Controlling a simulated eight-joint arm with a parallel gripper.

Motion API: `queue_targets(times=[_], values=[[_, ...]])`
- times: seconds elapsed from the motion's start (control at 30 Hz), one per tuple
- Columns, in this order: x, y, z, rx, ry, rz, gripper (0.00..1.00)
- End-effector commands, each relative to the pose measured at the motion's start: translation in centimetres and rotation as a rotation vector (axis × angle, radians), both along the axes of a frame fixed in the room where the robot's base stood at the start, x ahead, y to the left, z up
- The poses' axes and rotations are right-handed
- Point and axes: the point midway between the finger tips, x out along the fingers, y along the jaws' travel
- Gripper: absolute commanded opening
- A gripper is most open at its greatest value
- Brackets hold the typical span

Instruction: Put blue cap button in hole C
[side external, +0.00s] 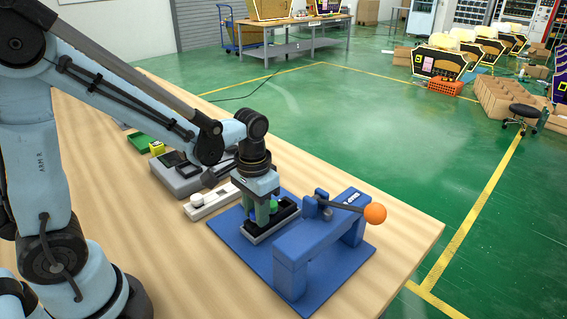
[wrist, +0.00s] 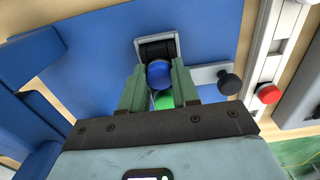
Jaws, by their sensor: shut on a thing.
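My gripper (wrist: 157,82) points down over a black holder with a light frame (side external: 271,224). Its green fingers are shut on the blue cap button (wrist: 159,73), which sits between the fingertips. In the wrist view the far end of the holder (wrist: 157,45) shows just beyond the blue cap. A green cap button (wrist: 163,100) shows between the fingers, nearer the palm, and also beside a finger in the side view (side external: 273,205). Whether the blue cap touches the holder cannot be told. No hole letters are legible, and the fingers hide much of the holder.
A blue frame (side external: 318,238) with a lever and orange ball (side external: 375,213) stands on the blue base plate (side external: 238,238), close beside the holder. A light rail (side external: 211,203) lies on the other side. A red button (wrist: 268,93) and a black knob (wrist: 230,82) are nearby.

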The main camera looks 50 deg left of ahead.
Motion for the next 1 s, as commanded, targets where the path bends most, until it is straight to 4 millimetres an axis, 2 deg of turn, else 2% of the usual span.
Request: queue_targets(times=[0.17, 0.2, 0.37, 0.57, 0.77, 1.0], values=[[0.0, 0.0, 0.0, 0.0, 0.0, 0.0, 0.08], [0.0, 0.0, 0.0, 0.0, 0.0, 0.0, 0.34], [0.0, 0.0, 0.0, 0.0, 0.0, 0.0, 0.59], [0.0, 0.0, 0.0, 0.0, 0.0, 0.0, 0.6], [0.0, 0.0, 0.0, 0.0, 0.0, 0.0, 0.89], [0.0, 0.0, 0.0, 0.0, 0.0, 0.0, 0.9]])
